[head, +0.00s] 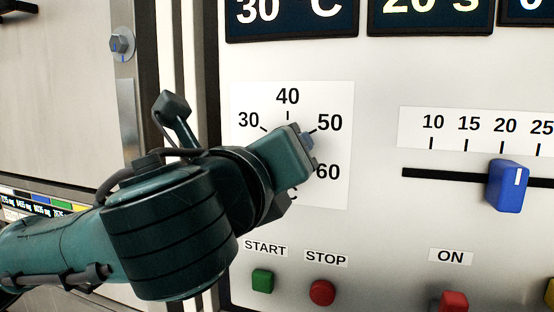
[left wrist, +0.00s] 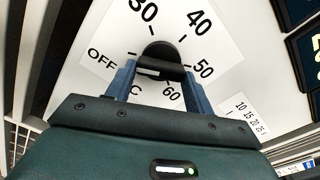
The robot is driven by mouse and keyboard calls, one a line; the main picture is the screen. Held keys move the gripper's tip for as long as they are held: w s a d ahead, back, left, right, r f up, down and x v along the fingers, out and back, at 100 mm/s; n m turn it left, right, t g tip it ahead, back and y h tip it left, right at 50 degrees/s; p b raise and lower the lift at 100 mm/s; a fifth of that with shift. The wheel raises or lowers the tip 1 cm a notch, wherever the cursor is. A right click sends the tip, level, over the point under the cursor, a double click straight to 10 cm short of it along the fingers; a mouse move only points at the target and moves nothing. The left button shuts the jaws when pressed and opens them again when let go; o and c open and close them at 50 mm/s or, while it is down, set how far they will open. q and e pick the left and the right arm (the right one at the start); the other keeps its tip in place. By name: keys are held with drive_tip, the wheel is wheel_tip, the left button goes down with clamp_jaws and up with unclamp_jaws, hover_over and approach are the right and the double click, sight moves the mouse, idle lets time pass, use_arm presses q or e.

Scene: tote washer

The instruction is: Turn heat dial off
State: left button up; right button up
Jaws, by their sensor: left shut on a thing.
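The heat dial (left wrist: 160,52) is a black knob on a white label with 30, 40, 50, 60 and OFF around it. It shows in the left wrist view between the two blue fingers of my left gripper (left wrist: 160,76), which is shut on it. A short pale mark shows on the knob's near side; I cannot tell surely which number it points at. In the head view my left gripper (head: 308,143) covers the dial and the OFF label, and only 30, 40, 50 and 60 can be read. My right gripper is not in view.
A blue slider (head: 507,186) stands near 20 on its scale to the right. Below are a green START button (head: 262,281), a red STOP button (head: 322,292) and a red ON button (head: 453,301). A display (head: 290,18) above reads 30 °C.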

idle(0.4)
use_arm(q)
drive_tip(key=o, duration=1)
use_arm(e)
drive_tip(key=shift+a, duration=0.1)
